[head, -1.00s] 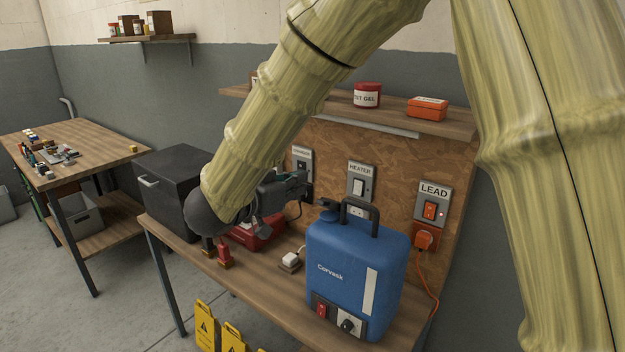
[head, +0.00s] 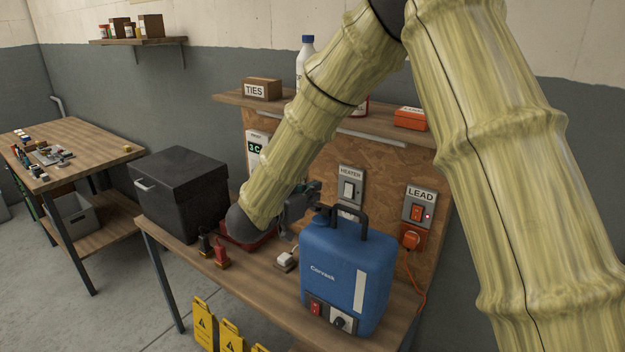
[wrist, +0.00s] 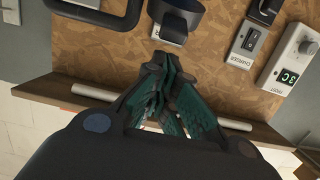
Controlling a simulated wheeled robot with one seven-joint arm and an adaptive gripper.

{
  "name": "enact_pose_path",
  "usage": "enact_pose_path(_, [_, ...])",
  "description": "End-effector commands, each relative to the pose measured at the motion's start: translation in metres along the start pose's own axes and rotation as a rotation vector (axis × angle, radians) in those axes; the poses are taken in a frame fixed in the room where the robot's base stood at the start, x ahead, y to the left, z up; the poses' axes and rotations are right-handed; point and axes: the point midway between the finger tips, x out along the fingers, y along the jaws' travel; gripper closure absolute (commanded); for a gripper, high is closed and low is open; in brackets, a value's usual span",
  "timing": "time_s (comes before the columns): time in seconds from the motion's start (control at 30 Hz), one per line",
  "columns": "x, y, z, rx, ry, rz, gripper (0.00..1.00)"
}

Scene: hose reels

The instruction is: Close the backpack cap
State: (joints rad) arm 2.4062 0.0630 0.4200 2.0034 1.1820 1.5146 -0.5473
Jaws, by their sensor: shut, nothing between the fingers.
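The blue backpack tank (head: 345,275), marked Corvask, stands upright on the workbench with a black carry handle (head: 352,217) on top. A round dark-blue cap (wrist: 180,20) shows at the top of the wrist view, beside the handle (wrist: 95,18). It looks tilted up, but I cannot tell its exact angle. In the head view the cap is hardly visible near my gripper. My gripper (head: 312,190) is just behind and left of the tank's top. In the wrist view its fingers (wrist: 160,62) are together and empty, apart from the cap.
A particle board with the heater switch (head: 348,188) and lead switch (head: 418,208) stands close behind. A shelf (head: 390,150) runs above it. A black box (head: 180,190), a red clamp (head: 221,253) and a white plug (head: 286,260) are on the bench left of the tank.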

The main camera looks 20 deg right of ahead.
Motion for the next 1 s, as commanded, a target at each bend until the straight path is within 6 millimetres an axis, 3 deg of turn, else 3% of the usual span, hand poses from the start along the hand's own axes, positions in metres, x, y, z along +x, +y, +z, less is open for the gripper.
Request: enact_pose_path(1.0, [-0.01, -0.001, 0.022, -0.001, 0.075, -0.003, 1.0])
